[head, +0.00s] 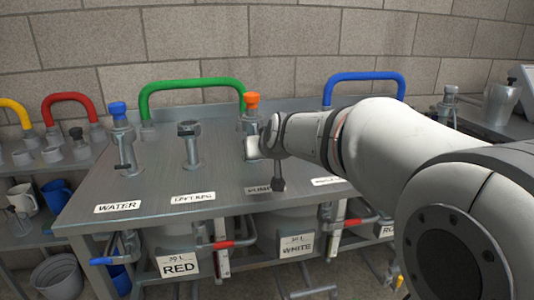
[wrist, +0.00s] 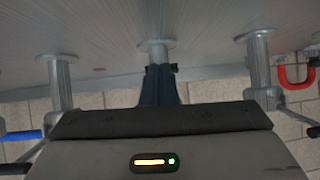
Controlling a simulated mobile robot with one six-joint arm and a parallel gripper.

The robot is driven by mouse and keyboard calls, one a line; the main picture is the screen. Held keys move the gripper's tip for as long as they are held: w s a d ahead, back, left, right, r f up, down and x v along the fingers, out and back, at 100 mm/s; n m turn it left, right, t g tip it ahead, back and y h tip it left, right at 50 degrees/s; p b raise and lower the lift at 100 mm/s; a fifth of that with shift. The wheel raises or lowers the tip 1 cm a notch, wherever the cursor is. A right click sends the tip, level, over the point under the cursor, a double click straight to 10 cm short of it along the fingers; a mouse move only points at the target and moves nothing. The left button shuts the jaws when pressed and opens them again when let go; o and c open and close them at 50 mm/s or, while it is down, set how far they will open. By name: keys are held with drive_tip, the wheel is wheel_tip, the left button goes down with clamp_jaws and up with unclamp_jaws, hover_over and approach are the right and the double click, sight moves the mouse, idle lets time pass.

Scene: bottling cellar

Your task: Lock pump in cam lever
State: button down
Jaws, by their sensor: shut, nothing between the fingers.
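The bench label below the orange-capped fitting (head: 252,101) seems to read PUMP, its end hard to make out. My arm crosses in front of this fitting and hides its lower body. In the wrist view, the picture is upside down. My gripper (wrist: 160,72) shows as dark fingers held together, empty, in front of a grey post (wrist: 153,50). Whether they touch it is unclear. Posts on both sides have side levers, one with a black grip (wrist: 286,105).
The blue-capped WATER fitting (head: 118,110) and a grey-capped fitting (head: 189,145) stand to the left on the metal bench (head: 150,180). A green hose (head: 190,84) and a blue hose (head: 363,76) arch behind. Labelled RED (head: 178,266) and WHITE (head: 297,245) containers stand below.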

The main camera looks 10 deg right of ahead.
idle(0.4)
drive_tip(key=shift+r+p, duration=0.55)
drive_tip(key=shift+r, duration=0.15)
